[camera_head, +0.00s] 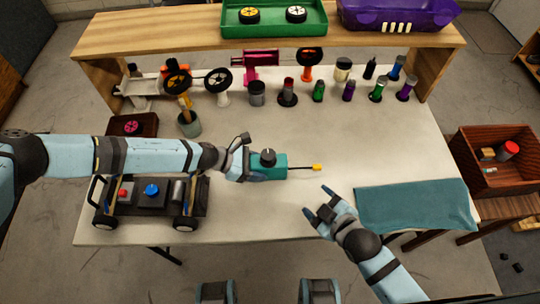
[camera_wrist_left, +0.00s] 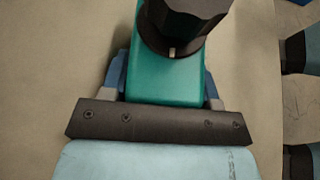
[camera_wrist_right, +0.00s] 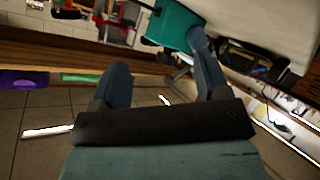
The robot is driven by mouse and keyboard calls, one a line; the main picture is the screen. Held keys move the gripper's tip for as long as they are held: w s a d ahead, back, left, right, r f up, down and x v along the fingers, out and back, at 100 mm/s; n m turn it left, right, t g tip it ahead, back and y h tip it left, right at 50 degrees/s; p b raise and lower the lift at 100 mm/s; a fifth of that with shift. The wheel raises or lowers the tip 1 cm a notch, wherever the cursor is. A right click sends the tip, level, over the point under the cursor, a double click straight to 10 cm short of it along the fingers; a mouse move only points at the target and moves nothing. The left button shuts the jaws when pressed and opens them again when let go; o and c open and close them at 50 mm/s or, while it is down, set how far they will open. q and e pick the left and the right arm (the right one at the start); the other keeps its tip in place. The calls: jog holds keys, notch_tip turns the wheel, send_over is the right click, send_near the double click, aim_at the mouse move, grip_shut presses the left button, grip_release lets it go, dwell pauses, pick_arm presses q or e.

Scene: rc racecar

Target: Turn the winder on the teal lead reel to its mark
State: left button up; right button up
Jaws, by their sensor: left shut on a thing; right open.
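The teal lead reel (camera_head: 279,173) lies near the middle of the table, with a black winder knob (camera_head: 268,157) on top and a lead ending in a yellow tip (camera_head: 317,167) to its right. My left gripper (camera_head: 248,165) is shut on the reel body from its left side. In the left wrist view the teal reel (camera_wrist_left: 165,80) sits between the fingers, and the winder (camera_wrist_left: 183,22) shows a small pale mark line at its lower edge. My right gripper (camera_head: 321,207) is open and empty, right of and nearer than the reel, apart from it. The reel's own mark is too small to tell.
A black car chassis (camera_head: 150,205) stands at the left under my left arm. A teal cloth (camera_head: 415,205) lies at the right. Several bottles and stands line the back below a wooden shelf (camera_head: 180,32). Table around the lead is clear.

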jog(key=w+a+r+n+y, duration=0.2)
jog(key=w+a+r+n, duration=0.1)
jog(key=n, duration=0.5)
jog(key=n+g+y, duration=0.2)
jog(key=n, duration=2.3)
send_near(269, 154)
jog(key=x, duration=0.9)
jog(key=shift+a, duration=0.15)
jog(key=c, duration=0.9)
